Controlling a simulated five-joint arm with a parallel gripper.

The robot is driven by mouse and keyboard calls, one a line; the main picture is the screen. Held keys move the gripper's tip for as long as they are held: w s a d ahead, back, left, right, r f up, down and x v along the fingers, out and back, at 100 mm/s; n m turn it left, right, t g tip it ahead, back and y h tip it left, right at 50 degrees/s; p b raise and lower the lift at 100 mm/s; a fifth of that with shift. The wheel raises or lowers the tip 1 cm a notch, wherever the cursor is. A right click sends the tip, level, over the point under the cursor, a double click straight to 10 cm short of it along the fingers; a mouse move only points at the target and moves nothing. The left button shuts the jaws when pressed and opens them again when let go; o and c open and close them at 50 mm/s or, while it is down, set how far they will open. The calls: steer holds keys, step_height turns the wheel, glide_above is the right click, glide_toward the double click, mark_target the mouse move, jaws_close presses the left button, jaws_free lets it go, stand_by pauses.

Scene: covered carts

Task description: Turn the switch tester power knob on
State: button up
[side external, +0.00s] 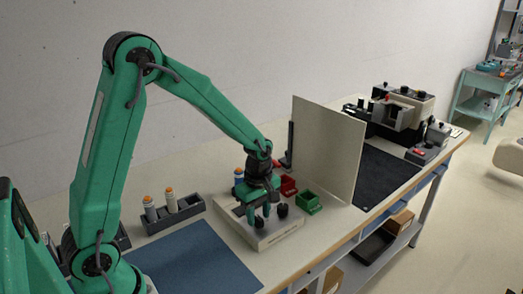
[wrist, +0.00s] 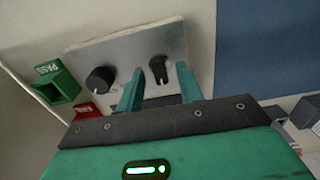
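The switch tester (side external: 281,234) is a pale box with a metal top panel (wrist: 125,48) on the bench. It carries two black knobs: one (wrist: 100,79) at the left in the wrist view and one (wrist: 158,70) at the right. I cannot read which is the power knob. My gripper (wrist: 161,78) is open above the panel, pointing down. Its two teal fingers stand on either side of the right knob, with gaps visible. Whether the fingertips reach down to the knob's level is unclear. The gripper also shows low over the tester in the side view (side external: 259,214).
A green PASS bin (wrist: 57,82) and a red bin (wrist: 87,111) stand beside the tester. A beige upright panel (side external: 330,150) is behind them. A grey rack (side external: 174,213) holds orange-topped cylinders. A blue mat (side external: 195,262) lies clear in front.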

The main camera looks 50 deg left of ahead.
steer(key=shift+f, duration=0.15)
steer(key=shift+c, duration=0.5)
jaws_close()
